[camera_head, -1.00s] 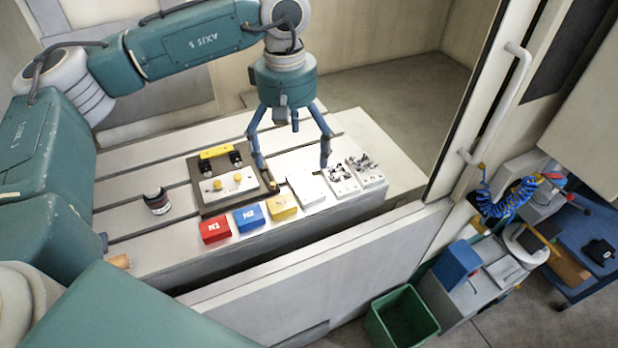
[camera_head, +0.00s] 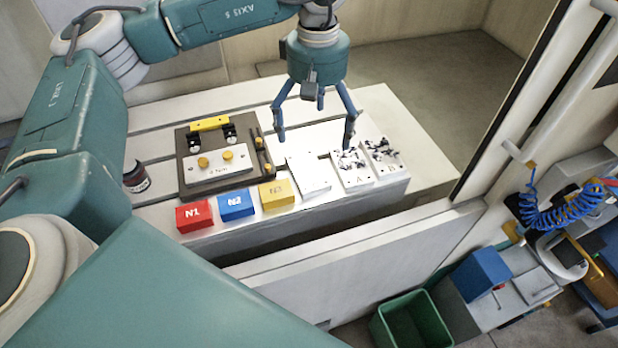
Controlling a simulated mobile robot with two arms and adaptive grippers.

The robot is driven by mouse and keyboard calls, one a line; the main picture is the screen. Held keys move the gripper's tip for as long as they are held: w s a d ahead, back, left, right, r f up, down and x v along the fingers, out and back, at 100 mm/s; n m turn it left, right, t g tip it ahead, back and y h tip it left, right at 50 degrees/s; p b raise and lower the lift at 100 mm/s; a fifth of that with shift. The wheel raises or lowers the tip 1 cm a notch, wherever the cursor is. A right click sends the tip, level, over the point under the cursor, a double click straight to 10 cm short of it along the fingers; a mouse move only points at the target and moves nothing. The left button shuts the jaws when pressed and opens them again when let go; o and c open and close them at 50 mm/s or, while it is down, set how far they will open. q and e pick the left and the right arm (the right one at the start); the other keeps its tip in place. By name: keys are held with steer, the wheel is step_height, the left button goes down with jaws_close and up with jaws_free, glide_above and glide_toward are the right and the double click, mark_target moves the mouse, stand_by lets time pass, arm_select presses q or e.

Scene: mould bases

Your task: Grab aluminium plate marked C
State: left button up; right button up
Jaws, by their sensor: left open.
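A plain white plate (camera_head: 308,174) lies at the left of a row of plates on the table. No letter can be read on it; I cannot tell whether it is plate C. Beside it are plate A (camera_head: 358,180) and, farther right, plate B (camera_head: 391,166), both with dark patches on top. My left gripper (camera_head: 315,143) hangs above and slightly behind the plain plate and plate A, fingers spread, holding nothing. One fingertip overlaps plate A in the picture; contact cannot be judged. My right gripper is not in view.
A dark fixture (camera_head: 184,168) with a white plate and yellow knobs stands left of the plates. Red (camera_head: 194,217), blue (camera_head: 237,205) and yellow (camera_head: 277,194) blocks line the table's front. A black-and-white jar (camera_head: 136,178) stands at left. A green bin (camera_head: 412,322) is below.

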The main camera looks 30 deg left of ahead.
mark_target(313, 167)
arm_select(q)
step_height(313, 167, down, 2)
steer(key=shift+s+f+p, duration=0.1)
steer(key=shift+s+p, duration=0.05)
steer(key=shift+p, duration=0.25)
step_height(313, 167, down, 2)
steer(key=shift+f+p, duration=0.25)
steer(key=shift+p, duration=0.05)
steer(key=shift+f, duration=0.3)
steer(key=f, duration=0.1)
steer(key=f+p, duration=0.1)
steer(key=f, duration=0.1)
steer(key=f+p, duration=0.1)
steer(key=shift+s+f, duration=0.3)
steer(key=shift+f, duration=0.35)
steer(key=shift+w+f, duration=0.1)
steer(key=shift+c, duration=1.1)
steer(key=c, duration=1.3)
steer(key=shift+c, duration=1.1)
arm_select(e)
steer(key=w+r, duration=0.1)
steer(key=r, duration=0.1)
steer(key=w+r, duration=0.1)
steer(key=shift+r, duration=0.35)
